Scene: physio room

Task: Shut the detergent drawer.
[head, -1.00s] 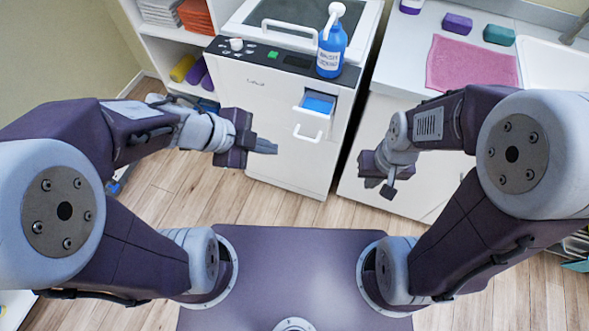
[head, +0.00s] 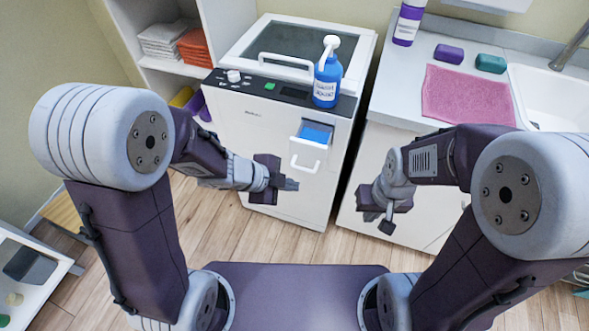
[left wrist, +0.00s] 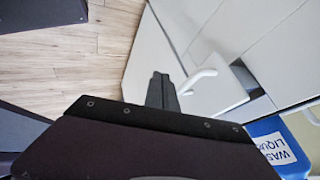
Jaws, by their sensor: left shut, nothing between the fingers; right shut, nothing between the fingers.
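The detergent drawer (head: 312,143) stands out from the upper right of the white washing machine's front (head: 262,128), its blue inside showing from above. Its white loop handle (head: 305,166) is on its front; the handle (left wrist: 203,76) and drawer (left wrist: 218,93) also show in the left wrist view. My left gripper (head: 291,185) is shut and empty, in front of the machine and below the handle in the picture. Its fingers (left wrist: 161,92) appear beside the handle in the wrist view; I cannot tell if they touch. My right gripper (head: 386,227) is shut and empty, by the white cabinet.
A blue pump bottle (head: 327,82) stands on the machine's top near the drawer; it also shows in the left wrist view (left wrist: 278,146). A counter with a pink cloth (head: 467,96) is at the right. Shelves with towels (head: 165,40) are at the left. Wooden floor (head: 215,228) is clear.

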